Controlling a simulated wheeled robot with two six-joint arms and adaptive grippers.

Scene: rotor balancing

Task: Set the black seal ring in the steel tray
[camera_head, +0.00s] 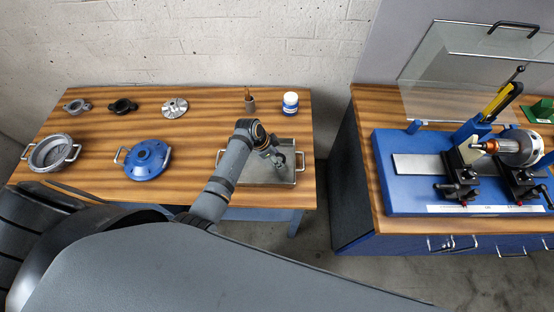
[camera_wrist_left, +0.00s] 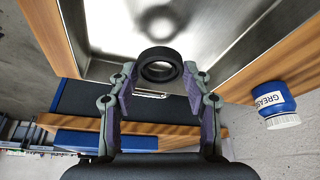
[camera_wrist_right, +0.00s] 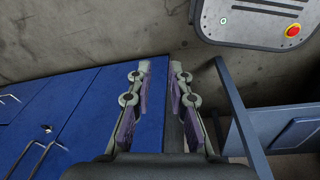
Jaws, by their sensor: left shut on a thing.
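The black seal ring (camera_wrist_left: 160,65) is held between the fingertips of my left gripper (camera_wrist_left: 160,82), which is shut on it. The steel tray (camera_wrist_left: 225,35) lies beyond the ring in the left wrist view, with a dark blurred ring shape on its floor. In the head view my left gripper (camera_head: 279,157) is over the right part of the steel tray (camera_head: 250,174); the ring is too small to make out there. My right gripper (camera_wrist_right: 160,68) is empty, its fingers apart with a narrow gap, away from the tray.
A blue cover (camera_head: 147,159), a grey housing (camera_head: 53,152) and several small metal parts occupy the table's left. A blue balancing machine (camera_head: 420,190) stands on the right bench.

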